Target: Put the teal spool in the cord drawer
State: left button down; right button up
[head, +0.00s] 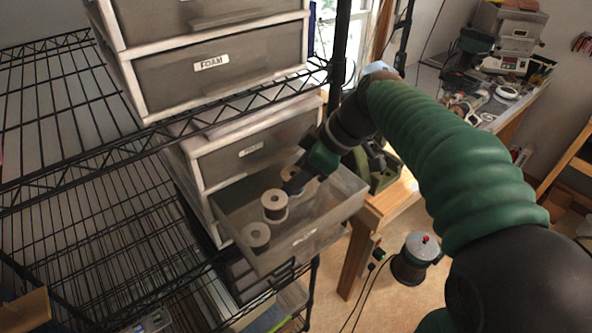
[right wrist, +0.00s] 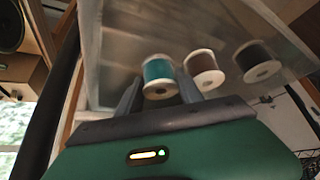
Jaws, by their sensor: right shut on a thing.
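My right gripper (head: 294,187) reaches down into an open, see-through drawer (head: 335,205) of the lower drawer unit. It is shut on the teal spool (right wrist: 158,72), which sits between the fingers in the right wrist view. The drawer's front label is too small to read. My left gripper is not in view.
A closed drawer labelled FOAM (head: 211,64) is above, on the upper wire shelf. Black wire shelving (head: 85,215) fills the left. A wooden workbench (head: 385,205) is right of the drawer. A dark pot-like device with a red knob (head: 414,258) stands on the floor.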

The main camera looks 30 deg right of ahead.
aim_at(310, 188)
jog(key=shift+d+f, duration=0.2)
jog(key=shift+d, duration=0.3)
jog(key=shift+d+f, duration=0.15)
jog(key=shift+d, duration=0.35)
jog(key=o, duration=1)
jog(key=shift+s+d, duration=0.2)
jog(key=shift+d, duration=0.25)
jog(key=shift+c, duration=0.2)
jog(key=shift+o, duration=0.6)
jog(key=shift+s+d, duration=0.15)
jog(key=shift+a, duration=0.4)
jog(key=shift+w+a+r, duration=0.1)
jog(key=shift+w+a, duration=0.15)
jog(key=shift+a, duration=0.2)
jog(key=shift+r, duration=0.1)
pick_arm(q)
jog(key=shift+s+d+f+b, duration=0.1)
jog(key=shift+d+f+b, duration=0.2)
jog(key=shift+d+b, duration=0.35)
pick_arm(e)
jog(key=v, duration=1.2)
jog(key=shift+s+d, duration=0.1)
jog(key=shift+d, duration=0.05)
